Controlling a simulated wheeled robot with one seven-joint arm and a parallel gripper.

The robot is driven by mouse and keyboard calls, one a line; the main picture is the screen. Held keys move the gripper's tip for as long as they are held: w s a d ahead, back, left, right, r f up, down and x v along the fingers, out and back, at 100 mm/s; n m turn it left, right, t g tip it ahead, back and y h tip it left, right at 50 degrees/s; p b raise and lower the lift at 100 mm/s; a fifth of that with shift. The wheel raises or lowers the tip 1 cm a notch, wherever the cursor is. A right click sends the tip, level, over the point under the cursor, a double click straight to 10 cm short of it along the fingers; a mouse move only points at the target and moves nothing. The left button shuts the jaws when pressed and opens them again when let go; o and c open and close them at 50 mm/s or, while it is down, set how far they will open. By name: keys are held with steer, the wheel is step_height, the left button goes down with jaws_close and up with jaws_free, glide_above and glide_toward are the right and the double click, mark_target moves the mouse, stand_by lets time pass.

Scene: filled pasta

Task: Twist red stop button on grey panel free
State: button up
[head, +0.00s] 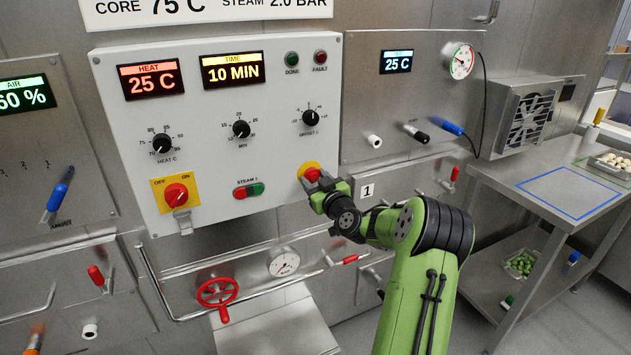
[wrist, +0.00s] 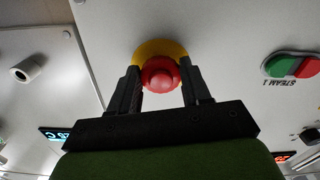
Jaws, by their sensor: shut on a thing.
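The grey panel (head: 222,110) fills the middle of the head view. The red stop button (head: 312,174) sits on a yellow base (head: 304,167) at the panel's lower right. My gripper (head: 318,182) is at the button and partly covers it in the head view. In the wrist view, the red button (wrist: 161,74) is between the two dark fingers of my gripper (wrist: 159,80), with the yellow base (wrist: 158,49) behind it. The gripper is shut on the button. Whether the button is pushed in or out cannot be told.
On the same panel are a green and red steam switch (head: 248,191), a red rotary switch (head: 177,195) on yellow, and dark knobs (head: 311,118). A red valve wheel (head: 217,292) and pipes lie below. A steel table (head: 560,190) stands at the right.

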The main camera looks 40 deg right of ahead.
steer(key=shift+m, duration=0.4)
steer(key=m+b, duration=0.1)
steer(key=m, duration=0.2)
steer(key=shift+a, duration=0.1)
steer(key=shift+r+m, duration=0.15)
steer(key=shift+m, duration=2.35)
steer(key=o, duration=1.1)
